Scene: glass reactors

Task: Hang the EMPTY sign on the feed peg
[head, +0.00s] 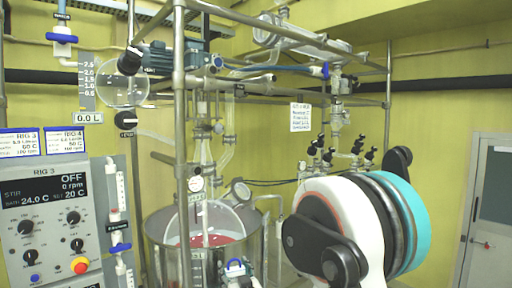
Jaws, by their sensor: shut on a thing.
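My gripper (332,250) is large and close in the lower right, with black finger links beside my white, grey and teal wrist. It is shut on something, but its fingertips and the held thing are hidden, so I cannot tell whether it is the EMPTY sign. No sign reading EMPTY can be made out. I cannot make out a feed peg for certain. A round glass vessel (122,88) hangs at upper left beside a level scale, with black knobs (125,120) near it. My gripper is well to the right of it and apart from it.
A control panel (52,220) marked RIG 3 stands at lower left. A metal frame post (179,150) rises beside the glass reactor in a steel bath (160,240). A paper notice (301,117) hangs at the back. A grey door (488,210) is at far right.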

